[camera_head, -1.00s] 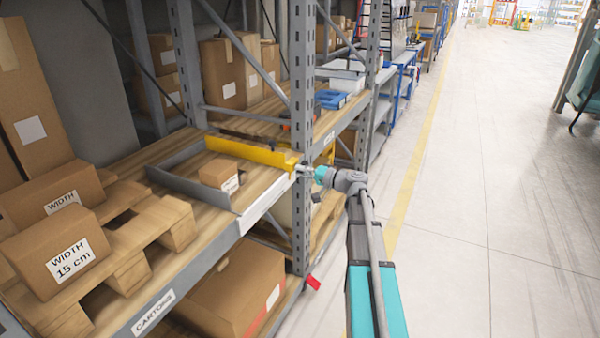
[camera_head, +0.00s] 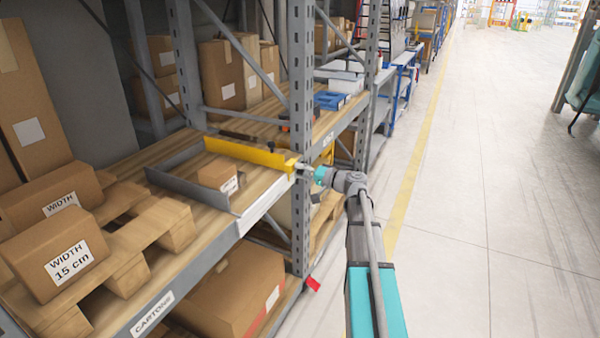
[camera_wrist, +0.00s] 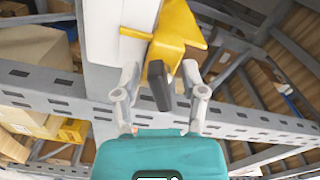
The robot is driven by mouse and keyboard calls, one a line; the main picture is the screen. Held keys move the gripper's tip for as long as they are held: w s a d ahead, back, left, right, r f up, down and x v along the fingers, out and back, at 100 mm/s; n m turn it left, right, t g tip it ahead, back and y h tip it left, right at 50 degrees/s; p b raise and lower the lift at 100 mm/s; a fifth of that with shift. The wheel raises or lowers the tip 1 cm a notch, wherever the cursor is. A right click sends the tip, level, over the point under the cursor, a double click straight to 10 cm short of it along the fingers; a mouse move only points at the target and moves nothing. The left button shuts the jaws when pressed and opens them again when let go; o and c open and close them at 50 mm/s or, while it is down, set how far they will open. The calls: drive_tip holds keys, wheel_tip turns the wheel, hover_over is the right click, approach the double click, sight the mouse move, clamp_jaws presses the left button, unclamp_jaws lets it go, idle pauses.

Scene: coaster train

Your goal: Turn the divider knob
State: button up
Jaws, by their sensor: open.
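In the wrist view the divider's yellow front end (camera_wrist: 172,40) carries a dark, elongated knob (camera_wrist: 158,86). My gripper (camera_wrist: 160,75) is open, with one finger on each side of the knob. I cannot tell whether either finger touches it. In the head view my gripper (camera_head: 304,168) is at the divider's front end, and the knob is too small to make out there.
A small carton (camera_head: 216,175) sits in the bay between the yellow divider and a grey wall (camera_head: 185,192). A rack upright (camera_head: 301,120) stands close beside my gripper. Cartons marked "WIDTH" (camera_head: 55,258) lie on a pallet to the left. The aisle floor (camera_head: 490,190) at right is clear.

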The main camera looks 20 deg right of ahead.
drive_tip(key=shift+s, duration=0.1)
drive_tip(key=v, duration=1.2)
drive_tip(key=shift+d, duration=0.1)
drive_tip(key=shift+s+d+r+n+p, duration=0.1)
drive_tip(key=shift+d+n+p, duration=0.05)
drive_tip(key=shift+d+n, duration=0.35)
drive_tip(key=shift+s+d+r+n+p, duration=0.15)
drive_tip(key=shift+d+n, duration=0.15)
drive_tip(key=shift+d, duration=0.3)
drive_tip(key=shift+w, duration=0.15)
drive_tip(key=x, duration=1.3)
drive_tip(key=shift+w+a, duration=0.25)
drive_tip(key=shift+a, duration=0.05)
clamp_jaws()
